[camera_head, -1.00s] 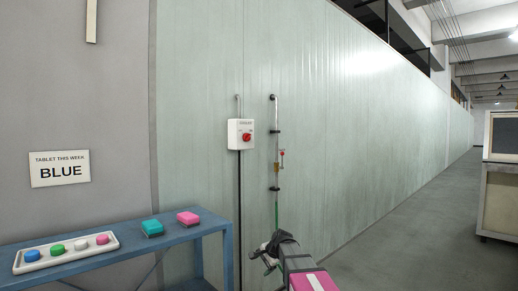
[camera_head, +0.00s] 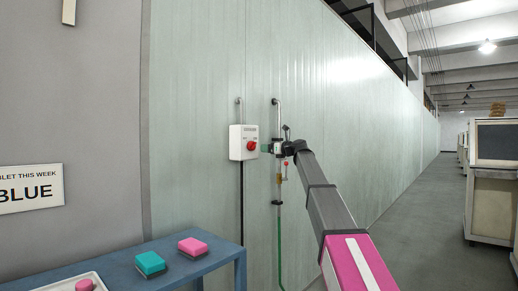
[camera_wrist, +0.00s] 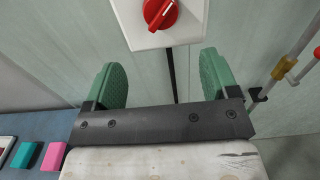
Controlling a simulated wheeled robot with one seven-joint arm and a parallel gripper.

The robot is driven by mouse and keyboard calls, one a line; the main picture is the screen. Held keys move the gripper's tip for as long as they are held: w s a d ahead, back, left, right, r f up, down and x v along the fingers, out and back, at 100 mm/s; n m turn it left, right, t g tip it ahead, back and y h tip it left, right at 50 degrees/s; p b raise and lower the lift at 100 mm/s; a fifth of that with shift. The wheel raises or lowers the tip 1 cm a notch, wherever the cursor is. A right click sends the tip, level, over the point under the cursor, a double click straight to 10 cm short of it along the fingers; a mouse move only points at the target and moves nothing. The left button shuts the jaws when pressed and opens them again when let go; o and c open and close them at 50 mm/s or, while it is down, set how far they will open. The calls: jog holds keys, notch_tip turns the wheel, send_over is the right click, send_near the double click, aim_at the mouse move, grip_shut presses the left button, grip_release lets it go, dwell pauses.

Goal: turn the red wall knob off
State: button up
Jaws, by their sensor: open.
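The red knob (camera_head: 251,145) sits on a white wall box (camera_head: 236,135) on the pale green panel wall. In the wrist view the red knob (camera_wrist: 160,12) is at the top centre, on the lower part of the white box (camera_wrist: 187,35), with its grip bar tilted. My gripper (camera_wrist: 157,80) has two green pads standing wide apart with nothing between them. The knob lies beyond the pads, roughly centred between them, and they appear not to touch it. In the head view my gripper (camera_head: 266,148) is just right of the knob, seen from the side.
A vertical pipe with a small red-handled valve (camera_head: 284,172) runs close to the right of the box. A blue table (camera_head: 200,262) with a teal block (camera_head: 150,263) and a pink block (camera_head: 193,246) stands at lower left. The aisle floor at right is clear.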

aim_at(254, 148)
jog(key=x, duration=1)
jog(key=shift+w+a+r, duration=0.2)
jog(key=shift+w, duration=0.15)
jog(key=c, duration=0.9)
